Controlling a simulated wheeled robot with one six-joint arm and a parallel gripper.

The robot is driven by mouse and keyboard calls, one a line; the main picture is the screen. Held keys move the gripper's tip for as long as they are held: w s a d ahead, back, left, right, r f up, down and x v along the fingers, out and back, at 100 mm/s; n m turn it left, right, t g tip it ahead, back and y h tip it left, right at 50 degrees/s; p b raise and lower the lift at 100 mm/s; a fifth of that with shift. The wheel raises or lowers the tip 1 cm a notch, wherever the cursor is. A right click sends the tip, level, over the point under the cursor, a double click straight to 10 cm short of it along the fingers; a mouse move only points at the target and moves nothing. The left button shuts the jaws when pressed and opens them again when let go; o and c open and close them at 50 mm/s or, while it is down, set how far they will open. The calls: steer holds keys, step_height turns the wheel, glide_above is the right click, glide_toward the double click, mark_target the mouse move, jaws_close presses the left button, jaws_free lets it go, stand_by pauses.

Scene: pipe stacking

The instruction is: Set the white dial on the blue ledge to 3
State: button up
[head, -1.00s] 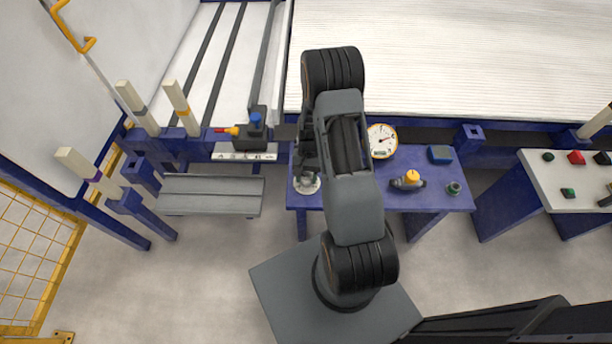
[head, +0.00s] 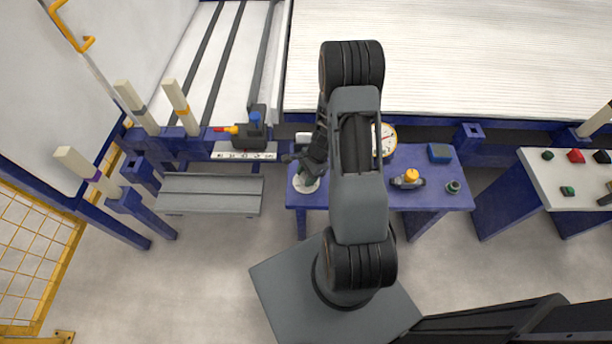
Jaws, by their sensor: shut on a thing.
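The white dial (head: 307,186) is a small round disc on the left end of the blue ledge (head: 340,199). My gripper (head: 303,172) comes down over it from behind and is shut on its middle part. The gripper hides much of the dial's top. Its marks and the number it is set to are too small to read. My arm stands over the ledge, just right of the dial.
A white round gauge (head: 389,140), partly behind my arm, stands at the back of the ledge. A yellow-topped dark part (head: 408,179), a blue block (head: 440,153) and a green-topped part (head: 453,187) sit to its right. A grey slatted bench (head: 210,194) is at left.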

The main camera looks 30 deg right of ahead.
steer(key=shift+w+a+m+t+b, duration=0.1)
steer(key=shift+m+t+b, duration=0.4)
steer(key=shift+m, duration=0.8)
steer(key=shift+r+m, duration=0.1)
steer(key=shift+m, duration=0.2)
steer(key=o, duration=0.7)
steer(key=shift+o, duration=1.1)
steer(key=p+v, duration=0.4)
steer(key=v, duration=0.9)
steer(key=shift+s+d+r, duration=0.2)
steer(key=shift+s+r, duration=0.05)
steer(key=shift+r, duration=0.1)
